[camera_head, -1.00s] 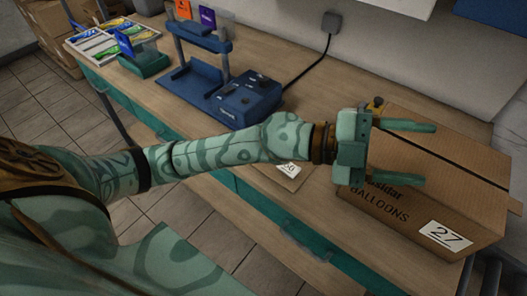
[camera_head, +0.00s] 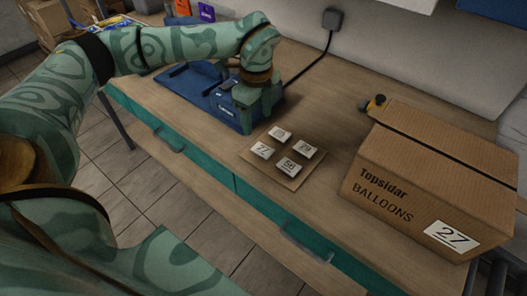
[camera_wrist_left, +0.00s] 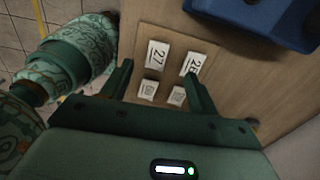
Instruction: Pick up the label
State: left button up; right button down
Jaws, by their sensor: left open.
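Several small white labels lie on a brown square sheet (camera_head: 271,171) on the wooden table. In the wrist view, one label (camera_wrist_left: 158,54) reads 27, and the label to its right (camera_wrist_left: 193,64) has a number that is partly unclear. Two smaller-looking labels (camera_wrist_left: 148,90) (camera_wrist_left: 176,97) lie nearer the gripper. My left gripper (camera_head: 259,119) is open and empty, pointing down, above the table just behind and left of the sheet in the head view. In the wrist view, its fingers (camera_wrist_left: 158,72) are apart with labels seen between and beyond them. My right gripper is out of view.
A blue machine (camera_head: 205,92) stands behind my left gripper. Table is clear between sheet and box.

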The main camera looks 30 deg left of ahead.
aim_at(258, 147)
pick_arm(q)
notch_tip(258, 147, down, 4)
jog(key=shift+r+b, duration=0.2)
jog(key=shift+b, duration=0.1)
notch_tip(258, 147, down, 5)
jog(key=shift+s+r+b, duration=0.1)
jog(key=shift+b, duration=0.75)
jog(key=shift+f, duration=0.2)
jog(key=shift+f, duration=0.2)
jog(key=c, duration=1.1)
